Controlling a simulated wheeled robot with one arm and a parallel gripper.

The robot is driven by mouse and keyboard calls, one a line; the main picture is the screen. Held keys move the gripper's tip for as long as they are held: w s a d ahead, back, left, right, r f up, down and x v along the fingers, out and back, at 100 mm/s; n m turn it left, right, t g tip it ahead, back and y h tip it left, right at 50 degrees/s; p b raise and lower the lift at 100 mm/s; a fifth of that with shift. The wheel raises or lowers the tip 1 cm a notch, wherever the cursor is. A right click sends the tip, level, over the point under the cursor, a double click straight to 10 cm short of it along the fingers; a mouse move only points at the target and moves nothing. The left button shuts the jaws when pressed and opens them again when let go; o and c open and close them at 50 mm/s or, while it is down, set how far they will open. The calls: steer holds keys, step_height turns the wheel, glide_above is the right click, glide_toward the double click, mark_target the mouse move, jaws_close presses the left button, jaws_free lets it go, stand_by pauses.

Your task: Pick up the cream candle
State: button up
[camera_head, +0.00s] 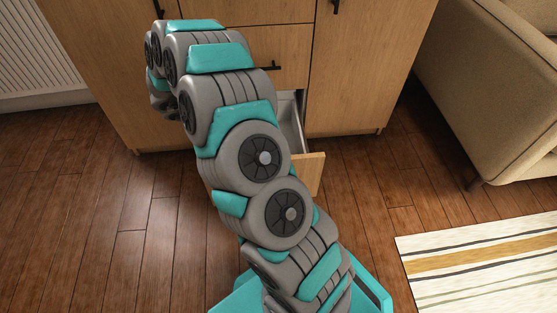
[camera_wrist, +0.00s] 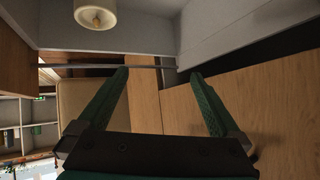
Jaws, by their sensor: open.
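The cream candle (camera_wrist: 96,14) is a short, pale cylinder at the top left of the wrist view, cut off by the upper edge. It appears to be within the pale inside of the open drawer (camera_wrist: 140,32). My gripper (camera_wrist: 160,75) shows in the wrist view with two green fingers spread apart and nothing between them. The candle lies beyond the fingertips, up and to the left, not touching them. In the head view the candle cannot be seen, and my arm hides most of the drawer (camera_head: 315,174) and my fingers.
The wooden cabinet (camera_head: 357,70) with dark handles stands ahead. A beige sofa (camera_head: 495,85) is at right, with a striped rug (camera_head: 485,265) in front. A white radiator (camera_head: 35,55) is at left. The wood floor (camera_head: 90,220) is clear at left.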

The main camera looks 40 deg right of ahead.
steer(key=s+d+f+m+g, duration=0.2)
steer(key=s+f+g, duration=0.25)
steer(key=s, duration=0.45)
steer(key=shift+h, duration=0.4)
steer(key=f, duration=0.2)
steer(key=d+f+b, duration=0.1)
steer(key=f, duration=0.4)
steer(key=shift+d+f+b, duration=0.15)
steer(key=shift+f+b, duration=0.2)
steer(key=shift+f, duration=0.05)
steer(key=shift+b+x, duration=0.35)
steer(key=shift+x, duration=2.5)
steer(key=shift+s, duration=0.1)
steer(key=shift+r, duration=0.1)
steer(key=c, duration=1.4)
steer(key=shift+c, duration=0.4)
steer(key=shift+r, duration=0.1)
